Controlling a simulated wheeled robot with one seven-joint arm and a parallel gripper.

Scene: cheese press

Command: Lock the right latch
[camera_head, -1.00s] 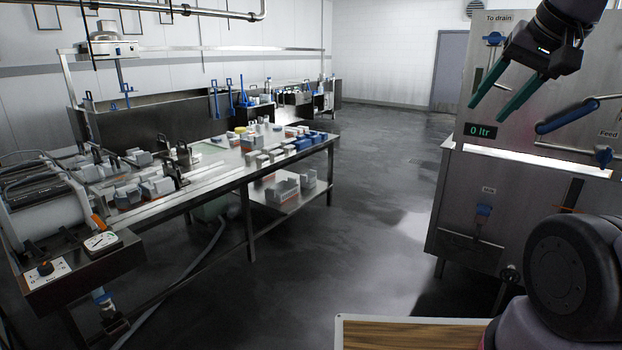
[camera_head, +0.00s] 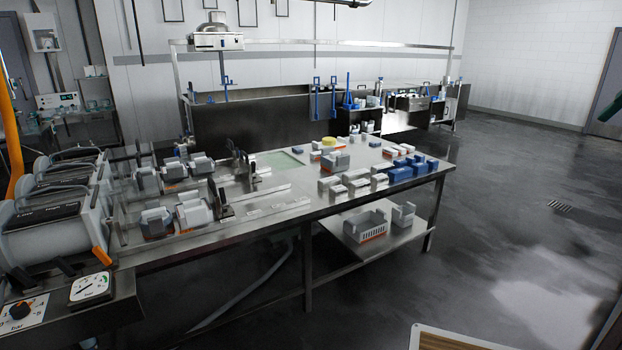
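The cheese press stands on the left end of the steel table (camera_head: 335,200). An orange-tipped part (camera_head: 100,257) is on the near cylinder. Rails run right from the press, with grey-white moulds (camera_head: 193,213) on them. Dark upright end pieces stand at the rail ends, one nearer (camera_head: 222,200) and one farther (camera_head: 243,168). I cannot tell which part is the right latch, or its state. Only a green fingertip of my gripper (camera_head: 611,107) shows at the right edge, far from the press; its opening is hidden.
A pressure gauge (camera_head: 90,289) and a control panel with a knob (camera_head: 22,311) are at the front left. White and blue moulds (camera_head: 412,167) sit on the table's right part. A lower shelf (camera_head: 385,243) holds white containers. The floor (camera_head: 480,270) right of the table is open.

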